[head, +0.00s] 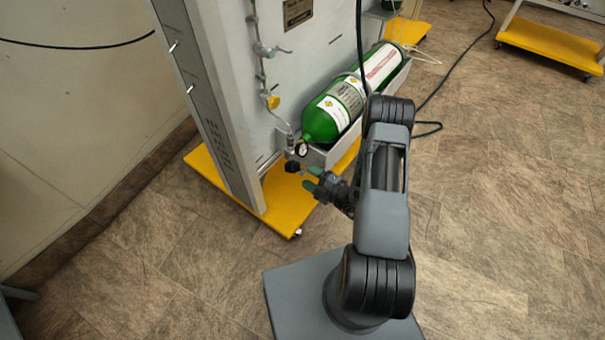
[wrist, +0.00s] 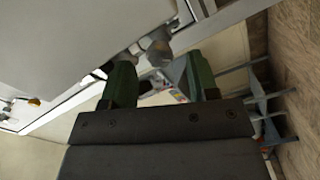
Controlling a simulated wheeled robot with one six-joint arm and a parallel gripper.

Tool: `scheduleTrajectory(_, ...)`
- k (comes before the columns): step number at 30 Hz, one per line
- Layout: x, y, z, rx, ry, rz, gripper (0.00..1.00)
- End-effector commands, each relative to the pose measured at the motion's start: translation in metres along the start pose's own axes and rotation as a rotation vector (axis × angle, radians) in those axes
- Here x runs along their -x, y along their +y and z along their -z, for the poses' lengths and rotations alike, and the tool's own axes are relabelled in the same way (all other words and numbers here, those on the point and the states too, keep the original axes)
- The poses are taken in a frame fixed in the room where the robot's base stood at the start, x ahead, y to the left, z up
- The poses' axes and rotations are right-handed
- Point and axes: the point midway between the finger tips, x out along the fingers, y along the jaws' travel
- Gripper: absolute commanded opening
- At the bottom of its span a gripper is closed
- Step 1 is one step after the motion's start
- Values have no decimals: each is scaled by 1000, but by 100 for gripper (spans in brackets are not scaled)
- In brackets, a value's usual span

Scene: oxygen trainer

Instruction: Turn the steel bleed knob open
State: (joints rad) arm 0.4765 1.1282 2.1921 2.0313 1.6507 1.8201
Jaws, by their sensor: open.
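My gripper (head: 312,179) is open, its green fingertips apart and close to the lower fittings of the upright panel. In the wrist view my gripper (wrist: 162,72) has a rounded grey metal part (wrist: 158,47) just ahead of the gap between the fingers. It looks like the steel bleed knob, but I cannot tell for sure or whether the fingers touch it. In the head view a black knob (head: 292,167) sits just left of the fingertips, below a round gauge (head: 302,149). The steel knob is not clearly visible there.
A green cylinder (head: 322,119) lies in a grey tray beside the panel (head: 235,75). A yellow handle (head: 273,102) and a grey fitting (head: 265,50) sit higher on the pipe. The yellow base (head: 285,212) juts out below. Open floor lies to the right.

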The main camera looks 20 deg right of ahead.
Motion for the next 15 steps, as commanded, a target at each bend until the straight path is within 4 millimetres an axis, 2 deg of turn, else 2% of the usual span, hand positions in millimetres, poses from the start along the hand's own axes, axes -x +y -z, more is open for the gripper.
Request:
scheduleTrajectory(6, -27, -1, 0, 2, 4, 1, 54)
scheduleTrajectory(15, -37, 0, 0, 0, 1, 0, 54)
